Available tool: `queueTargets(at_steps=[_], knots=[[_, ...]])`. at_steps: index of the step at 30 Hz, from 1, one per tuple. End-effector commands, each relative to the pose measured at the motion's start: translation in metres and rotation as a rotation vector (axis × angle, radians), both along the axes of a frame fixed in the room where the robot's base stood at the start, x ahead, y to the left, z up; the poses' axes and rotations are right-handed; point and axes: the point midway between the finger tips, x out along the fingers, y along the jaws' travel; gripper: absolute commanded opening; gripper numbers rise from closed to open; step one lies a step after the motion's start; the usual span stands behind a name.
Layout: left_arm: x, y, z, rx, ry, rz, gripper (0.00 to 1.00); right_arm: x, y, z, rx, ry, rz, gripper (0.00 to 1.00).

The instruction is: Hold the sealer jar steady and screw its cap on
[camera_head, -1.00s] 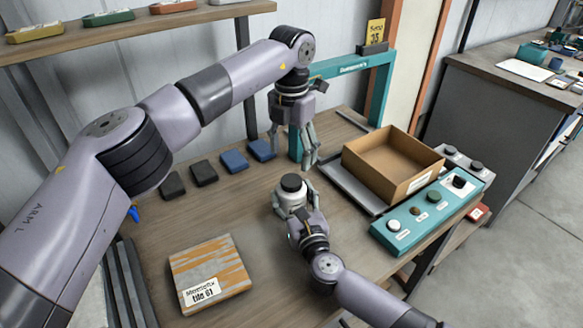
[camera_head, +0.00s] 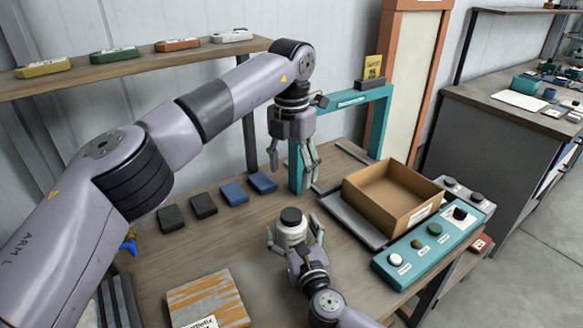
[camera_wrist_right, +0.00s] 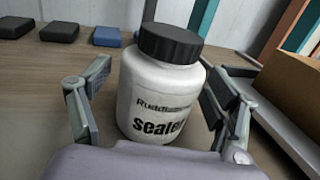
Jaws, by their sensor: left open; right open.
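The sealer jar (camera_head: 292,232) is white and stands upright on the workbench. Its black cap (camera_head: 291,217) sits on top of the jar. In the right wrist view the jar (camera_wrist_right: 155,100) shows its "Sealer" label, with the cap (camera_wrist_right: 171,43) on its mouth. My right gripper (camera_head: 295,233) is open, its fingers on either side of the jar; in the right wrist view gaps show between the fingers and the jar. My left gripper (camera_head: 294,176) is open and empty, pointing down above the bench, behind the jar in the head view.
An open cardboard box (camera_head: 392,198) sits on a grey plate at the right, beside a teal button panel (camera_head: 432,243). A teal frame (camera_head: 382,124) stands behind. Dark and blue blocks (camera_head: 233,192) line the back left. A striped tile (camera_head: 205,302) lies front left.

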Motion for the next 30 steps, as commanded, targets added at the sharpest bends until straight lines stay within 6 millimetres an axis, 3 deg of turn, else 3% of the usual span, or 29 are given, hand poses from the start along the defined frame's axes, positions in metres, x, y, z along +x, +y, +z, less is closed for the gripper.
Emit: queueTargets(at_steps=[11, 17, 24, 30], knots=[[0.000, 0.000, 0.000, 0.000, 0.000, 0.000, 0.65, -0.005, -0.001, -0.001, 0.001, 0.001, 0.001, 0.84], [0.000, 0.000, 0.000, 0.000, 0.000, 0.000, 0.65, -0.035, -0.011, -0.002, 0.002, 0.005, 0.000, 0.84], [0.000, 0.000, 0.000, 0.000, 0.000, 0.000, 0.65, -0.084, -0.026, -0.002, 0.001, 0.004, 0.000, 0.84], [0.000, 0.000, 0.000, 0.000, 0.000, 0.000, 0.65, -0.109, -0.034, -0.001, -0.002, 0.002, 0.000, 0.84]])
